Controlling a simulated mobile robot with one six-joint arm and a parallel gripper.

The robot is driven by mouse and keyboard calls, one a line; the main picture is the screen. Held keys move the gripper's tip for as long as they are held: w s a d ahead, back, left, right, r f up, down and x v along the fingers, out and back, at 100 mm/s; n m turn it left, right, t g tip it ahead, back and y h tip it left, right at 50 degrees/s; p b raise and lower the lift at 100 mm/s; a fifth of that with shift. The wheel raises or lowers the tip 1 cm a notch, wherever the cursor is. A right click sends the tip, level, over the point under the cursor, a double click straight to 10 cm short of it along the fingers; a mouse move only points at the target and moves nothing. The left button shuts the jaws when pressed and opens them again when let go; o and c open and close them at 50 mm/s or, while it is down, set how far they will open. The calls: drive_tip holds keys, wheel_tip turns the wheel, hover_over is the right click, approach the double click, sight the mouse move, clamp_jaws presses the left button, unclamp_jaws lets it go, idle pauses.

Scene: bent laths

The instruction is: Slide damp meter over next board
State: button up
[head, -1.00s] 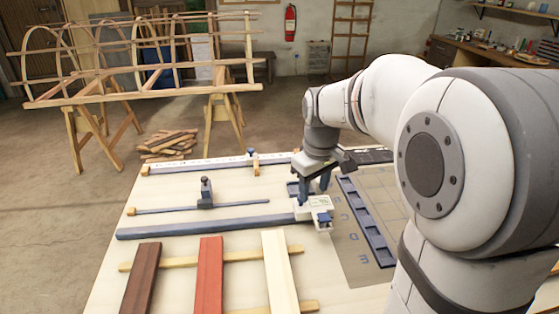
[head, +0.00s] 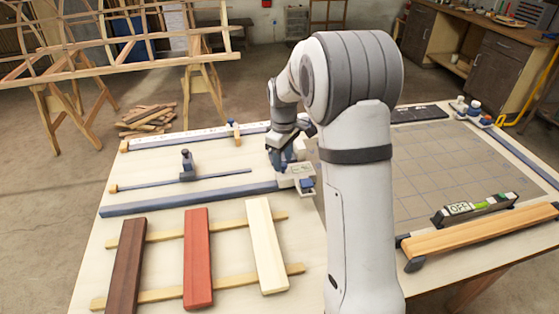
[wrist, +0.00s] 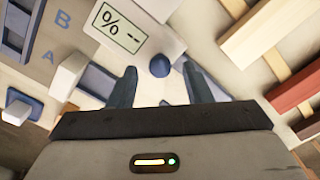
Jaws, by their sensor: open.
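The damp meter (head: 304,171), a white box with a small screen and a blue part, sits at the right end of a long blue rail (head: 190,198). Its screen reads "% --" in the wrist view (wrist: 120,28). My gripper (wrist: 160,78) is open and empty, fingers pointing down close to the meter; a blue knob (wrist: 160,65) shows between the fingertips, and I cannot tell contact. In front of the rail lie a dark brown board (head: 127,265), a red board (head: 197,258) and a cream board (head: 266,245), side by side across two yellow slats (head: 230,224).
A slimmer rail with an upright blue-grey piece (head: 187,165) and a white scale strip (head: 190,138) lie behind the blue rail. To the right are a gridded mat (head: 440,165), a digital level (head: 475,208) and an orange-tan beam (head: 480,232). My arm hides the table's middle.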

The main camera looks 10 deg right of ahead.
drive_tip(key=shift+f, duration=0.65)
clamp_jaws()
